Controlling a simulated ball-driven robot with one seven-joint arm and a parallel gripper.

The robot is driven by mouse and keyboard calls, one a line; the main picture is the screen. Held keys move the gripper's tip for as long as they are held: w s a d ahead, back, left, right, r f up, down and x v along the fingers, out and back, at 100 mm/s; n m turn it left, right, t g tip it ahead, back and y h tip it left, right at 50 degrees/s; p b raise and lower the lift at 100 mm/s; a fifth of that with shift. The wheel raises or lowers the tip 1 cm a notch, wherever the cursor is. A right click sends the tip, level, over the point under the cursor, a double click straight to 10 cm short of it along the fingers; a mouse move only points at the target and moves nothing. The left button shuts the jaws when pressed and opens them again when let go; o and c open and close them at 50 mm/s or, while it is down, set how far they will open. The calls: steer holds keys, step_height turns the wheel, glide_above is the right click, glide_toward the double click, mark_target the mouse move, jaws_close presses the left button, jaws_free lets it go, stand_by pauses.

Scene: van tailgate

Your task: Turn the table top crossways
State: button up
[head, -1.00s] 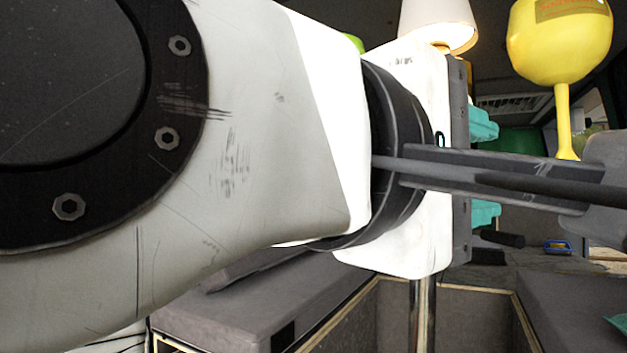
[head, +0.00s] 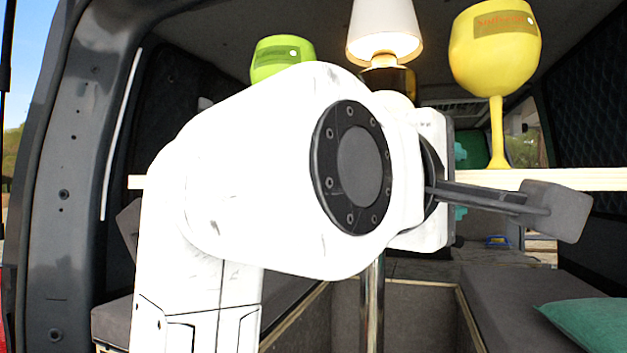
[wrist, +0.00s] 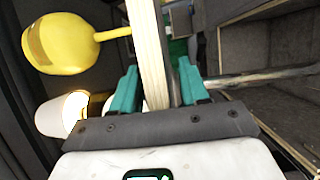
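The table top (head: 590,180) is a pale wooden board seen edge-on in the head view, level across the van opening. In the wrist view the board (wrist: 150,45) runs away from me between my gripper's teal fingers. My gripper (wrist: 158,78) is open, with one finger on each side of the board's edge. The left finger is close to the board; whether it touches I cannot tell. A gap shows at the right finger. In the head view my gripper (head: 461,181) is mostly hidden by my arm. A metal leg (head: 372,300) stands below the board.
A yellow goblet (head: 495,50), a lit lamp (head: 384,30) and a green cup (head: 282,58) stand above the board's line; my arm hides some bases. Grey benches flank the leg, with a green cushion (head: 590,322) on the right one. The van's door frame (head: 70,190) is at left.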

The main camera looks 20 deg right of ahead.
jaws_close()
stand_by(0.5)
